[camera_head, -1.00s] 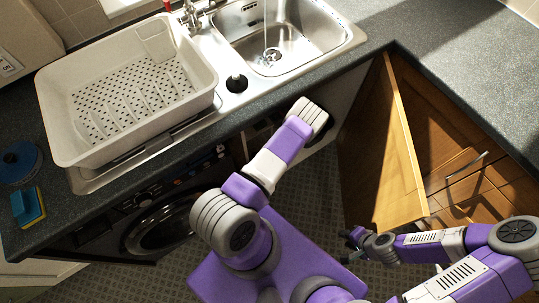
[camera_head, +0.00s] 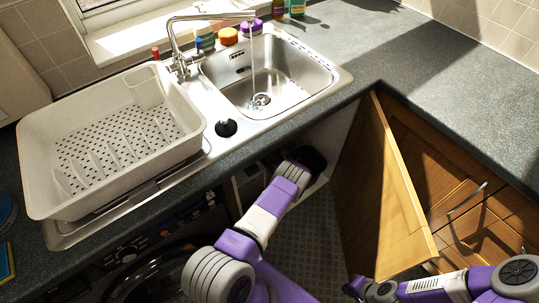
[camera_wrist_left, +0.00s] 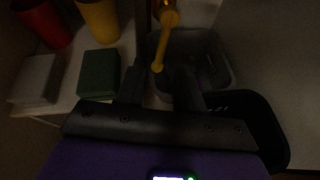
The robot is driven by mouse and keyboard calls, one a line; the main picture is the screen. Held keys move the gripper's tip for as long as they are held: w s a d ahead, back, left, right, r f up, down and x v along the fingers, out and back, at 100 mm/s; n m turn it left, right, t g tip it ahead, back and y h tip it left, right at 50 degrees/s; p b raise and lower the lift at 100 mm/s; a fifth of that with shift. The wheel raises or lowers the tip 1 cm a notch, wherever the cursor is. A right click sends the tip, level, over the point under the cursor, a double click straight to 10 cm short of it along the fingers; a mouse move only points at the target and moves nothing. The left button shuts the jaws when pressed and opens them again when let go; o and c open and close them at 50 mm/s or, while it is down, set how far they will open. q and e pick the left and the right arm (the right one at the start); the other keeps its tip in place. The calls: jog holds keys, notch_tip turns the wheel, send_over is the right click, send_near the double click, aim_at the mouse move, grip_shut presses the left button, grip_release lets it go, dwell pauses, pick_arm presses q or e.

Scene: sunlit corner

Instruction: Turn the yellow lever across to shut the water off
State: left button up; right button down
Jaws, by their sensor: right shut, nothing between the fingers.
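My right gripper (camera_head: 352,285) is shut and empty, low in the head view. Water (camera_head: 253,70) runs from the tap (camera_head: 178,45) into the sink (camera_head: 285,75).
An open wooden door (camera_head: 385,200) stands right of my left arm. In the wrist view, a dark bin (camera_wrist_left: 215,65) lies behind the lever, with a green block (camera_wrist_left: 98,73), a yellow cup (camera_wrist_left: 98,20) and a red cup (camera_wrist_left: 45,25) at left. A dish rack (camera_head: 110,140) stands on the counter.

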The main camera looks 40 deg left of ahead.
pick_arm(q)
jog(key=b+x, duration=0.2)
jog(key=x, duration=0.3)
grip_shut()
jog(key=shift+s+f, duration=0.1)
dwell(1.3)
